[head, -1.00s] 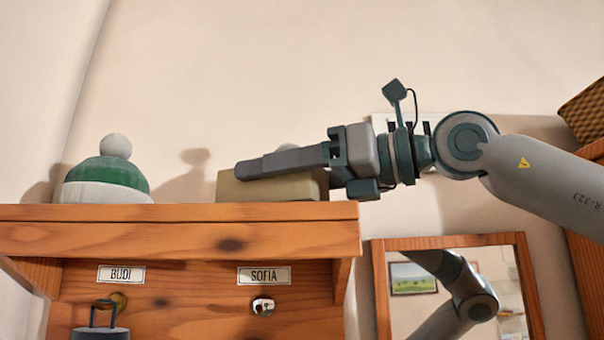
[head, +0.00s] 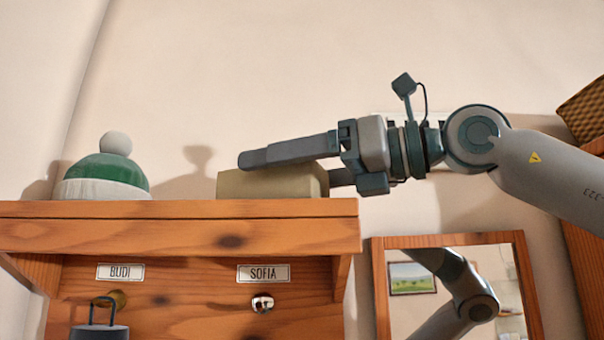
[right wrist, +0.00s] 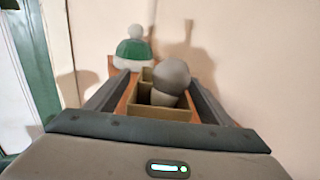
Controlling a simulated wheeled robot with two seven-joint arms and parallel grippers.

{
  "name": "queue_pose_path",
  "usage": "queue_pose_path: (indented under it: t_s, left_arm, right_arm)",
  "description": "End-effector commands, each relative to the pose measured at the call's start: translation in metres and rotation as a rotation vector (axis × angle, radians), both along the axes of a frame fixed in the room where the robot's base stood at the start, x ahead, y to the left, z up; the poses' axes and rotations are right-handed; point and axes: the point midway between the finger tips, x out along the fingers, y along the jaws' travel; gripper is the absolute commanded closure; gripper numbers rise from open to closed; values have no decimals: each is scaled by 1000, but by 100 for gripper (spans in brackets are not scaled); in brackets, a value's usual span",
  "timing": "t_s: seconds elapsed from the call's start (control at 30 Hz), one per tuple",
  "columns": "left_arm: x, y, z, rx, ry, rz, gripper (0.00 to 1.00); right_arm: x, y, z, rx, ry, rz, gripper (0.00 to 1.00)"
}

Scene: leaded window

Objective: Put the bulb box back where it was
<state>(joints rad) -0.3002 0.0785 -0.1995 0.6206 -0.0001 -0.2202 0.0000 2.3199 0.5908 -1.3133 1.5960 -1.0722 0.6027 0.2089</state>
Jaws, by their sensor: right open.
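The bulb box (head: 262,184) is a tan, open-topped box on top of the wooden shelf (head: 180,209), near its right end. In the right wrist view the box (right wrist: 165,113) has inner walls and a grey rounded bulb (right wrist: 171,80) standing up out of it. My right gripper (head: 262,157) reaches in from the right and is open. Its two fingers lie on either side of the box in the wrist view; whether they touch it I cannot tell. In the head view one finger crosses the box's top edge and hides the bulb. My left gripper is not in view.
A green and white hat with a pompom (head: 107,172) sits on the shelf's left part, with a gap before the box. Below are name labels and hooks, one holding a dark item (head: 98,332). A framed mirror (head: 378,285) hangs at right. A woven basket (head: 583,110) is far right.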

Motion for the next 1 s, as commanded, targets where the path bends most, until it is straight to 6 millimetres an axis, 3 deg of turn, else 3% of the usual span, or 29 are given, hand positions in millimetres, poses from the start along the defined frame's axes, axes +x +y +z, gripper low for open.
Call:
queue_pose_path:
  t_s: [0.5,0.7,1.0]
  left_arm:
    - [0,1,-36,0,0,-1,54]
    - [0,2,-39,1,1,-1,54]
    - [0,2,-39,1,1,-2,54]
  right_arm:
    - [-34,-82,-4,1,0,-1,25]
    - [-41,-95,-3,-2,0,1,25]
    - [-41,-98,-2,-1,0,1,25]
